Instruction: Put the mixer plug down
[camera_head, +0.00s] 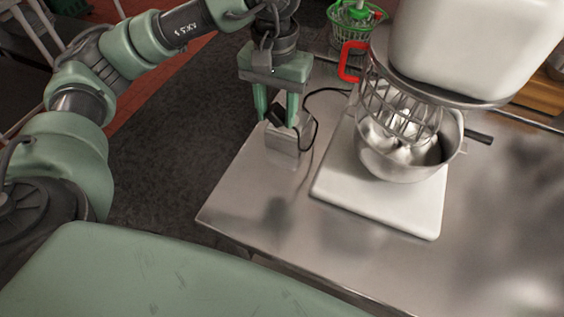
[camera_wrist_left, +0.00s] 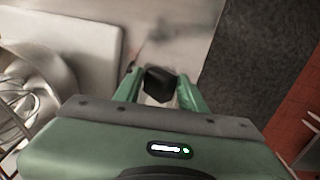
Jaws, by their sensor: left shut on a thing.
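The black mixer plug (camera_head: 277,114) is held between the fingers of my left gripper (camera_head: 276,115), above the steel table's left part. In the left wrist view the plug (camera_wrist_left: 159,83) sits between the green fingertips (camera_wrist_left: 158,90). A dark cord (camera_head: 314,120) loops from the plug toward the mixer. A small metal box (camera_head: 283,148) stands on the table just below the plug; I cannot tell whether they touch. The white mixer (camera_head: 470,45) stands to the right, with a whisk and a steel bowl (camera_head: 400,168) on its white base (camera_head: 375,205). My right gripper is not in view.
The steel table (camera_head: 260,220) is bare in front of the metal box and mixer base, up to its left and front edges. A green basket (camera_head: 352,28) and a red handle (camera_head: 349,62) are behind. Dark floor (camera_head: 185,130) lies left of the table.

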